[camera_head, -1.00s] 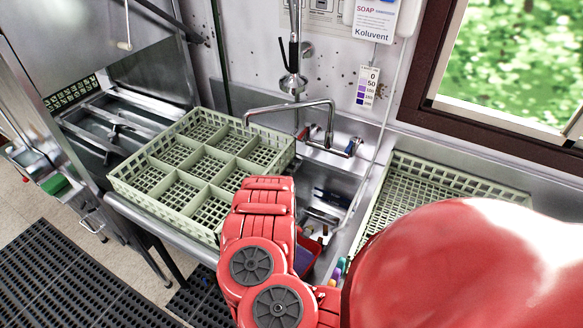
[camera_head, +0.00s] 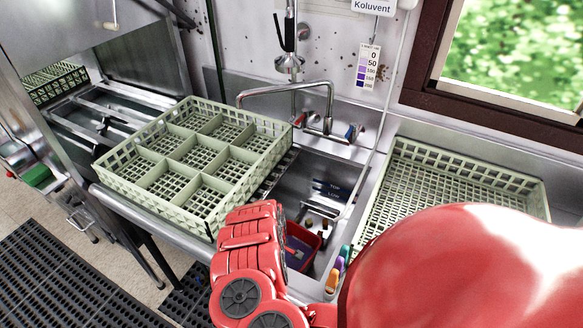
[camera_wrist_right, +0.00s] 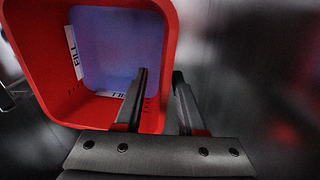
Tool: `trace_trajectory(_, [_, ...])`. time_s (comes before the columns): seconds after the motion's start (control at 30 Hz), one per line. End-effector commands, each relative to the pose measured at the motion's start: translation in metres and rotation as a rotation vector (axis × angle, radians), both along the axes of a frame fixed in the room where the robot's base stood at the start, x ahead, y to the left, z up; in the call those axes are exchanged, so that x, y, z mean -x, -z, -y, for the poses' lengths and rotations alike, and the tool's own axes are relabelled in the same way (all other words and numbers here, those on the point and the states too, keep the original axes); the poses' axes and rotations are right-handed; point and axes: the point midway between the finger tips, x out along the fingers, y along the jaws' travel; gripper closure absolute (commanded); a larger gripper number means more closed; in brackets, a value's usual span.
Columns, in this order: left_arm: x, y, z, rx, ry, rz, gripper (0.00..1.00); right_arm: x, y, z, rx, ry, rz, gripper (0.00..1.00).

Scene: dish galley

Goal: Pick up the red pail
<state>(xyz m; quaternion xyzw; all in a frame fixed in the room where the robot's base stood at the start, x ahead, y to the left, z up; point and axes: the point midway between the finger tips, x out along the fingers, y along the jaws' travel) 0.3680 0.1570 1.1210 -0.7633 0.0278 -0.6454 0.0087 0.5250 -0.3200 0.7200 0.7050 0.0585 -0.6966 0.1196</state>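The red pail (camera_head: 306,236) stands in the sink in the head view, partly hidden behind my red right arm. Something blue-purple shows inside it. In the right wrist view the pail (camera_wrist_right: 42,62) fills the upper left, seen from above, with white "FILL" labels on its inner walls. My right gripper (camera_wrist_right: 160,74) is at the pail's right wall. Its left finger overlaps the pail's inside and its right finger lies outside the wall. The fingers are apart; I cannot tell whether either touches the wall. My left gripper is in neither view.
A pale green divided rack (camera_head: 190,165) stands left of the sink (camera_head: 325,170). Another green rack (camera_head: 455,180) stands to the right. A faucet (camera_head: 290,92) arches over the sink. Small coloured bottles (camera_head: 338,268) stand beside the pail. A dark floor mat (camera_head: 70,285) lies lower left.

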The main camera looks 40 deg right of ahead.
Motion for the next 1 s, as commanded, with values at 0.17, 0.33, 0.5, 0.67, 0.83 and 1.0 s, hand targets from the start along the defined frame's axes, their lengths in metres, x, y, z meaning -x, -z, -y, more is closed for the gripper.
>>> trace_trajectory(0.17, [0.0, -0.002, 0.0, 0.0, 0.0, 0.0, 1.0, 0.003, 0.019, 0.003, 0.004, -0.002, -0.004, 0.61])
trace_trajectory(0.33, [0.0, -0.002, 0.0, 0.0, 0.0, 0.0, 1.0, 0.003, 0.04, 0.004, 0.006, -0.001, -0.002, 0.61])
trace_trajectory(0.5, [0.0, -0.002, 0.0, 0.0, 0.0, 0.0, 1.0, 0.002, 0.05, 0.003, 0.003, -0.002, 0.0, 0.61])
trace_trajectory(0.67, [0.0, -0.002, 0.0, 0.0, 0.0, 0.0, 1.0, 0.002, 0.05, 0.003, 0.002, -0.001, 0.0, 0.61])
trace_trajectory(0.83, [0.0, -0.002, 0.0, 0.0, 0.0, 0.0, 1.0, 0.002, 0.05, 0.003, 0.001, -0.001, 0.0, 0.79])
trace_trajectory(1.0, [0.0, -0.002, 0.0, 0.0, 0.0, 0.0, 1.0, 0.002, 0.05, 0.003, 0.001, -0.001, 0.0, 1.0])
